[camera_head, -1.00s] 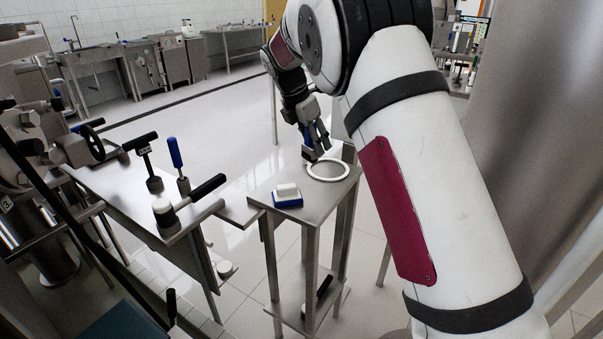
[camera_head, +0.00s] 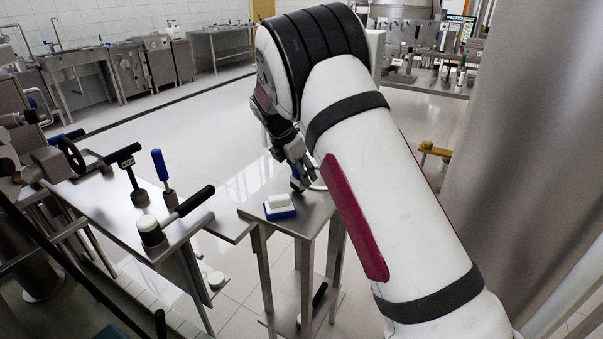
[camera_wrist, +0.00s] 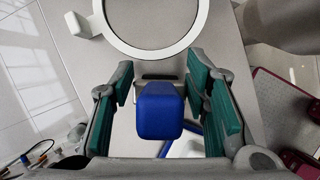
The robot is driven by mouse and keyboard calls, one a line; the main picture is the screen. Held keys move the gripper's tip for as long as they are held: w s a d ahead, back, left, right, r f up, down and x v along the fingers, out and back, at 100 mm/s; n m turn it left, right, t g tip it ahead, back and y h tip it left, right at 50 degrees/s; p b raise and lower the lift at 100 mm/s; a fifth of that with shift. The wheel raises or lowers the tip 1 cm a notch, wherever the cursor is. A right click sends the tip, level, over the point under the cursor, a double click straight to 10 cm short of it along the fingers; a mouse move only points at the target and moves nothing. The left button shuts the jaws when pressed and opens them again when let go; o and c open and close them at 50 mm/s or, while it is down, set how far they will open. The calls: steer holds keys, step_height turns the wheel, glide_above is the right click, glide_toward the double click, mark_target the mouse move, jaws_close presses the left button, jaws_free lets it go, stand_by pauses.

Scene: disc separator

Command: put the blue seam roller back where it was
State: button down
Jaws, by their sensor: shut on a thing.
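The blue seam roller (camera_wrist: 160,111) shows in the wrist view as a blue handle, seen end-on between my teal-padded fingers. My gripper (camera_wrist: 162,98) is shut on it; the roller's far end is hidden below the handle. In the head view my gripper (camera_head: 297,172) is low over the small steel stand (camera_head: 308,214), behind the blue-and-white block, with a bit of blue at its tip. I cannot tell whether the roller touches the stand top.
A white ring (camera_wrist: 150,50) lies just beyond the handle; my arm mostly hides it in the head view. A blue-and-white block (camera_head: 280,207) sits at the stand's near left. The left steel table (camera_head: 105,205) holds several upright tools, one blue-handled (camera_head: 161,166).

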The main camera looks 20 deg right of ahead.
steer(key=shift+f, duration=0.2)
steer(key=c, duration=0.9)
jaws_free()
steer(key=shift+f, duration=0.1)
steer(key=v, duration=1.2)
steer(key=s+d+r+m+y, duration=0.25)
steer(key=s+r+m, duration=0.45)
steer(key=s, duration=0.4)
steer(key=s+d+r+m+t+y, duration=0.15)
steer(key=s+m, duration=0.35)
steer(key=s, duration=0.6)
steer(key=s+d+r+m+g, duration=0.15)
steer(key=s+m, duration=0.25)
steer(key=s, duration=0.6)
steer(key=s+f+m, duration=0.1)
steer(key=s+m, duration=0.1)
steer(key=s, duration=0.2)
steer(key=s+a+f+m+t, duration=0.1)
steer(key=s+f+m, duration=0.1)
steer(key=s, duration=0.2)
steer(key=s+a+f+m, duration=0.1)
steer(key=s+f+m, duration=0.1)
steer(key=s, duration=0.2)
steer(key=shift+s+f+m+t+b, duration=0.2)
steer(key=shift+s+m+t+b, duration=0.1)
steer(key=shift+m, duration=0.1)
